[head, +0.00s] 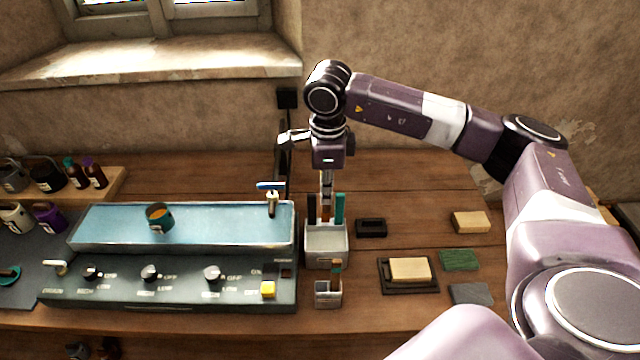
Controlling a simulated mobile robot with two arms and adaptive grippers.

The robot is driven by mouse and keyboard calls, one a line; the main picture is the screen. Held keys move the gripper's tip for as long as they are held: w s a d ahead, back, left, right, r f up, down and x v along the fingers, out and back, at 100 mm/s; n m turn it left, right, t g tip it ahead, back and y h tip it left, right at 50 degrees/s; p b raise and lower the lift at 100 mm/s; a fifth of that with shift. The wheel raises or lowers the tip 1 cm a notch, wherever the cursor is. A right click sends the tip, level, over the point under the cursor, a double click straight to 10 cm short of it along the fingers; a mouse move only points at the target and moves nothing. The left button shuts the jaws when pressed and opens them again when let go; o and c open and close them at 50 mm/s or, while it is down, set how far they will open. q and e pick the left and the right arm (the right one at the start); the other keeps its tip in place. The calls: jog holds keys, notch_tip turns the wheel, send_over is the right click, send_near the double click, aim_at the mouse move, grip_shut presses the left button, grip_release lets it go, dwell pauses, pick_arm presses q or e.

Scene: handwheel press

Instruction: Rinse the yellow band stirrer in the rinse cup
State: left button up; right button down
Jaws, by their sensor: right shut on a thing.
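My right gripper (327,188) points straight down over a pale grey holder (326,246) and is shut on a thin stick between the holder's upright sticks. An orange-yellow tint shows low on that stick, but I cannot tell for sure that it is the yellow band stirrer. Teal and dark sticks stand beside it in the holder. My left gripper is not in view.
A control panel (180,292) with knobs and a yellow button fronts the basin, which has a tap (272,203). A small metal container (328,294) stands before the holder. Blocks and pads (410,270) lie right. Bottles (95,173) and pots stand left.

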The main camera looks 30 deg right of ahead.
aim_at(327, 219)
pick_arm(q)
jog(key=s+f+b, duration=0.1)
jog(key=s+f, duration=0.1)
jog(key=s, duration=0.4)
pick_arm(e)
jog(key=f, duration=0.2)
jog(key=f+b, duration=0.2)
jog(key=f, duration=0.1)
jog(key=shift+s+f, duration=0.3)
jog(key=shift+s, duration=0.05)
notch_tip(327, 219, down, 2)
jog(key=shift+f+b, duration=0.1)
jog(key=shift+b, duration=1)
jog(key=shift+f+b, duration=0.55)
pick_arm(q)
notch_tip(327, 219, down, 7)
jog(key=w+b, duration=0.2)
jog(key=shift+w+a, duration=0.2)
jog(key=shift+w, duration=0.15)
pick_arm(e)
notch_tip(327, 219, down, 3)
jog(key=shift+r, duration=0.15)
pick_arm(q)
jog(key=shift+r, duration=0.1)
